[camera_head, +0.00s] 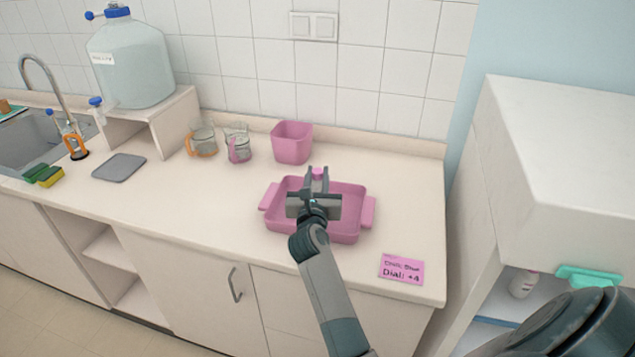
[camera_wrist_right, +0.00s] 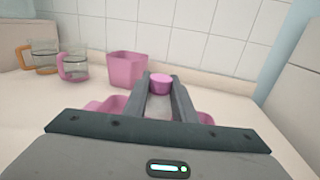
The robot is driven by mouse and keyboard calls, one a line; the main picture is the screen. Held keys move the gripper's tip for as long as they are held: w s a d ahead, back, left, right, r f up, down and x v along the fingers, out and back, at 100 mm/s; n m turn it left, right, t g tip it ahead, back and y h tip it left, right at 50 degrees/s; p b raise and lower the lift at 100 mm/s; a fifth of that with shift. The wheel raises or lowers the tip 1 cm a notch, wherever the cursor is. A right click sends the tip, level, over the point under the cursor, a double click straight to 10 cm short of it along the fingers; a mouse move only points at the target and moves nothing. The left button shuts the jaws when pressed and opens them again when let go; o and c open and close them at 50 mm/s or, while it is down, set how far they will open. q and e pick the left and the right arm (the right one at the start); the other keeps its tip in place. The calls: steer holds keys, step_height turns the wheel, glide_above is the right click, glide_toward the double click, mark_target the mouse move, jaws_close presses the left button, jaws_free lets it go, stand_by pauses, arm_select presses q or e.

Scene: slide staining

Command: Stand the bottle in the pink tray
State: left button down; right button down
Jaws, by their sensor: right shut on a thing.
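The pink tray (camera_head: 349,234) lies on the counter in the head view, with a handle at each side. My right gripper (camera_head: 318,180) is over the tray and is shut on the bottle, whose pink cap (camera_head: 318,173) shows between the fingertips. In the right wrist view the bottle's pink cap (camera_wrist_right: 160,84) sits between the two fingers (camera_wrist_right: 160,92), and the tray (camera_wrist_right: 105,104) shows behind the gripper. The bottle's body is mostly hidden, so I cannot tell whether its base touches the tray floor. My left gripper is not in view.
A pink square container (camera_head: 292,143) stands behind the tray. Two glass jugs, one with an orange handle (camera_head: 201,139) and one pink (camera_head: 238,145), stand left of it. A pink note (camera_head: 401,269) lies right of the tray. A white cabinet (camera_head: 560,150) rises at the right.

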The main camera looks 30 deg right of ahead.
mark_target(317, 188)
step_height(317, 188, down, 2)
steer(key=shift+f, duration=0.15)
steer(key=shift+f, duration=0.15)
steer(key=c, duration=1.5)
jaws_free()
steer(key=shift+o, duration=0.2)
steer(key=shift+s+a, duration=0.3)
steer(key=shift+s, duration=0.05)
steer(key=b+v, duration=0.1)
steer(key=v, duration=0.4)
steer(key=shift+s+a+b, duration=0.1)
steer(key=shift+s+b, duration=0.1)
steer(key=shift+b, duration=0.2)
steer(key=shift+s+a, duration=0.35)
steer(key=shift+s, duration=0.1)
